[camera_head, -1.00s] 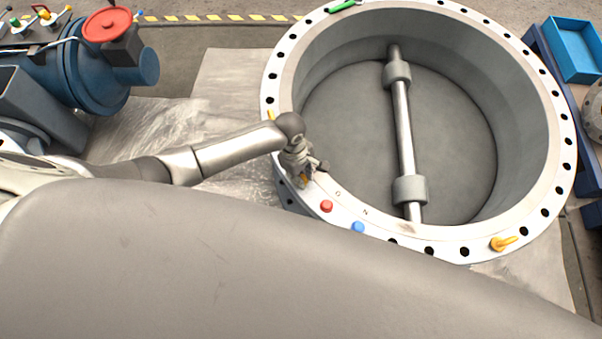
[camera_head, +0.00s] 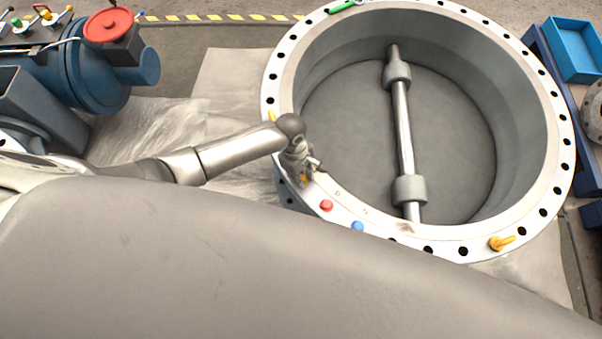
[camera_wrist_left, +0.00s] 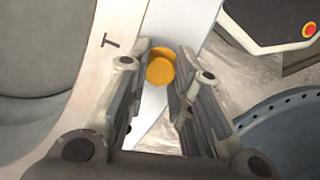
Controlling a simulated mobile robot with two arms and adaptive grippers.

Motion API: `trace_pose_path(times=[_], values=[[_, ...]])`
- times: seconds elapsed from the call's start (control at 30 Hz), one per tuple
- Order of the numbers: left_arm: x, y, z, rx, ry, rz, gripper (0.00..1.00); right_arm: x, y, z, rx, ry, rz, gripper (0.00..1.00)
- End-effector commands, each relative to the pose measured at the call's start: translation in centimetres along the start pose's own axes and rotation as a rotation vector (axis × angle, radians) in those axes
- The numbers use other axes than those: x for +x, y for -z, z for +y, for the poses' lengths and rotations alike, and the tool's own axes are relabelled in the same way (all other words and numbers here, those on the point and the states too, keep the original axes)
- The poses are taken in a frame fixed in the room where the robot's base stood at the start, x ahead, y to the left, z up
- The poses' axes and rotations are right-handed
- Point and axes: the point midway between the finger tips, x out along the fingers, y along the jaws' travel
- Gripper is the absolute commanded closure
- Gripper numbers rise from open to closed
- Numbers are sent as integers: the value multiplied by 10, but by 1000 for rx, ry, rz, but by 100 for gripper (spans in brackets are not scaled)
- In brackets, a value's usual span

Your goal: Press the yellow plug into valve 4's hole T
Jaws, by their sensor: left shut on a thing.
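Valve 4 is the large round valve with a white flange (camera_head: 562,135), and a letter T shows on its flange in the left wrist view (camera_wrist_left: 110,41). The yellow plug (camera_wrist_left: 160,68) shows as a round orange-yellow end beside the T, between my left fingertips. A bit of it also shows in the head view (camera_head: 304,179). My left gripper (camera_head: 307,174) is at the flange's left front rim, shut on the plug. Hole T is hidden under the plug and fingers, and I cannot tell how deep the plug sits. My right gripper is not in view.
A red plug (camera_head: 327,205) and a blue plug (camera_head: 358,226) sit on the flange close to my left gripper. An orange-yellow handled piece (camera_head: 502,243) is at the front right, a green one (camera_head: 345,5) at the back. Empty dark holes line the rim.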

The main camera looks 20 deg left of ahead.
Motion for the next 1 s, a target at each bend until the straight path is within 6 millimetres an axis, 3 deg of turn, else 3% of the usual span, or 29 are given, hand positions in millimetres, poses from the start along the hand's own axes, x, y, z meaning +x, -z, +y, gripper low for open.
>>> trace_pose_path(times=[0.27,0.3,0.47,0.7,0.87,1.0], values=[[10,1,-1,0,1,0,91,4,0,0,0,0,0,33],[9,1,0,0,1,0,75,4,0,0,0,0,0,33],[9,1,-1,0,1,1,55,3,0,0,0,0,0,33],[8,1,0,0,1,1,54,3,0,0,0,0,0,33],[8,1,0,0,1,1,33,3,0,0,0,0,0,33],[8,1,0,0,1,1,32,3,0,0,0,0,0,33]])
